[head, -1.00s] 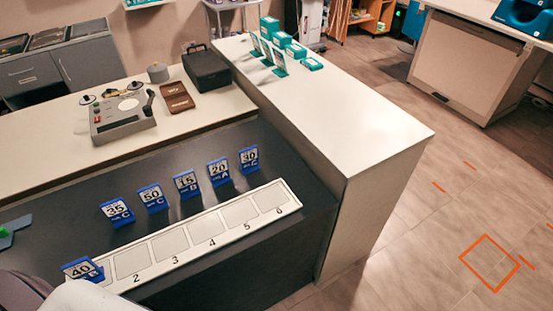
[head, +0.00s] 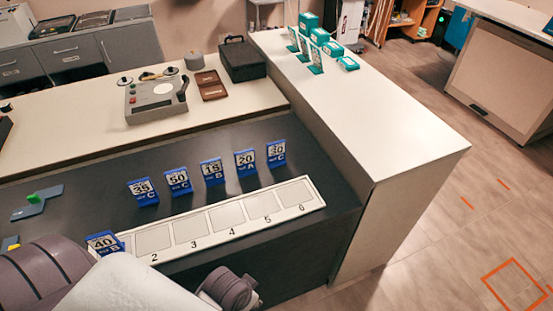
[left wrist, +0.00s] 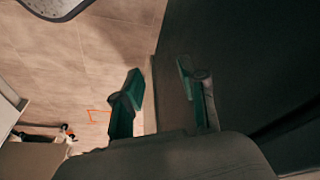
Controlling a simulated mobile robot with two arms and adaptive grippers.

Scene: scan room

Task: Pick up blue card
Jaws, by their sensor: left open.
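Several blue cards stand in a row on the dark counter in the head view: 35 C (head: 143,192), 50 C (head: 178,181), 15 B (head: 212,171), 20 A (head: 246,163) and 30 C (head: 277,154). Another blue card, 40 B (head: 104,243), stands at the left end of the white numbered strip (head: 153,258), where the first slot's number is hidden. My left gripper (left wrist: 160,80) is open and empty in the left wrist view, beside a dark surface and above the floor. No card shows there. My right gripper is not in view.
My arm covers the lower left of the head view. A grey device (head: 157,97), brown tray (head: 210,85) and black case (head: 243,60) stand on the pale counter behind. A white-topped counter (head: 370,110) with teal boxes (head: 333,49) bounds the right side. Strip slots 2 to 6 look empty.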

